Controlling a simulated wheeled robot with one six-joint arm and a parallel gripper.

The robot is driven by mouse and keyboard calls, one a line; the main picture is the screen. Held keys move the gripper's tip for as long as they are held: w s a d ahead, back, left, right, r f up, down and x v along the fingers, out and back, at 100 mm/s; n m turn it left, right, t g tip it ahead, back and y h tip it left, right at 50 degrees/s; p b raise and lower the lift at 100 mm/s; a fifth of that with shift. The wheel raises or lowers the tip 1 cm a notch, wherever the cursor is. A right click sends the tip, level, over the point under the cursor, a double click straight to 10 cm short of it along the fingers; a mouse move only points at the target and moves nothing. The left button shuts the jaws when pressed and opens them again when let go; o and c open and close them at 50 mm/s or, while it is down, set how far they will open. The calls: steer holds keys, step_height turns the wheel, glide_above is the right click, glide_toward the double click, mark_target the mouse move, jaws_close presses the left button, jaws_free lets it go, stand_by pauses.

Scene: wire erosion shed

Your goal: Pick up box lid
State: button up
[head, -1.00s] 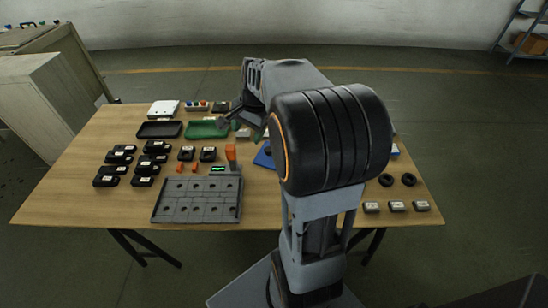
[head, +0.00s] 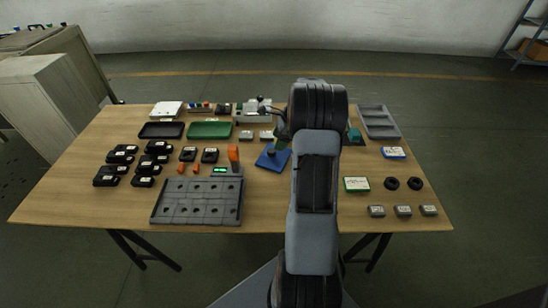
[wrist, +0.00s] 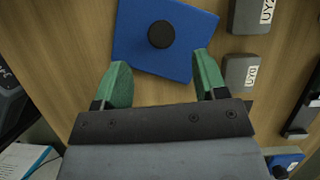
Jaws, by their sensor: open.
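The box lid looks to be the blue square plate with a black round knob; in the head view this blue lid (head: 266,163) lies turned on the table, just left of my arm. In the wrist view the blue lid (wrist: 195,48) is at the top, its knob (wrist: 162,34) showing whole. My gripper (wrist: 163,80) has its two green fingers spread, with nothing between the tips. The knob lies beyond the gap between them, and the right fingertip overlaps the lid's edge in the picture. In the head view my arm hides most of the gripper.
Grey labelled boxes (wrist: 241,72) lie right of the lid in the wrist view. In the head view, a green tray (head: 210,130), an orange post (head: 234,153) and a grey slotted fixture (head: 197,203) stand left of it. Bare wood lies in front of the lid.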

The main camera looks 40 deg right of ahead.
mark_target(272, 151)
steer(key=shift+x, duration=3.1)
steer(key=c, duration=1)
